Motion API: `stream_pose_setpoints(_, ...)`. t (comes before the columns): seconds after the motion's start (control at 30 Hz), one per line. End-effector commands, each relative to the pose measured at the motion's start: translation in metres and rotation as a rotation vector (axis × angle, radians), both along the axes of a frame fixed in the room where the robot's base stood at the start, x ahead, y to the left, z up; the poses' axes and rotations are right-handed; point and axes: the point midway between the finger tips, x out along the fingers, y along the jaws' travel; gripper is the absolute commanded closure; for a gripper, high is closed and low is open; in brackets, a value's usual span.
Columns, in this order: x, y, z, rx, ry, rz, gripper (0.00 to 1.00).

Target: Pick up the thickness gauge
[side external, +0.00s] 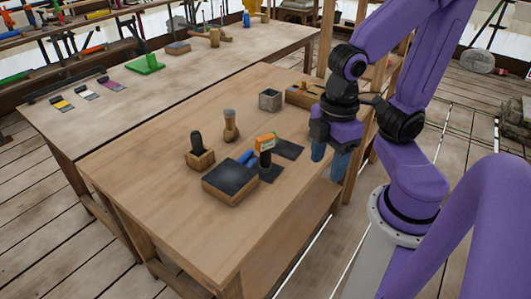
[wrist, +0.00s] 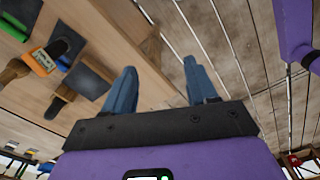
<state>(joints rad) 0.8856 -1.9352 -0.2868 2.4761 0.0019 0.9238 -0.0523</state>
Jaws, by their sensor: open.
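A small orange device with a pale face, which looks like the thickness gauge (side external: 266,142), is among several items on the near wooden table. In the wrist view the orange device (wrist: 42,62) is at the far left, beside dark pieces. In the side view, dark items crowd it and partly hide its lower part. My gripper (side external: 329,153) is to the right of it, beyond the table's right edge, with blue fingers pointing down. In the wrist view the fingers (wrist: 160,68) are wide apart with nothing between them.
Around the orange device are a dark-topped block (side external: 230,182), a blue item (side external: 246,157), a flat dark plate (side external: 288,149) and a wooden block with a black handle (side external: 200,155). The table's front left is clear.

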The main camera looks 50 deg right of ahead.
Motion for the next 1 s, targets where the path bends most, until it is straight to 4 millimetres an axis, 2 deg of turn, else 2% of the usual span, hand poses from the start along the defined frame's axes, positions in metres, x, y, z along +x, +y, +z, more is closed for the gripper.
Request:
stream_pose_setpoints(0.23,0.062,0.0,0.014,-0.008,-0.003,0.007,0.43)
stream_pose_setpoints(0.47,0.126,-0.019,0.025,-0.018,0.0,0.028,0.43)
stream_pose_setpoints(0.6,0.162,-0.04,0.031,-0.021,0.004,0.038,0.43)
stream_pose_setpoints(0.8,0.205,-0.08,0.039,-0.024,0.007,0.055,0.43)
stream_pose_setpoints(1.0,0.228,-0.113,0.042,-0.026,0.012,0.07,0.43)
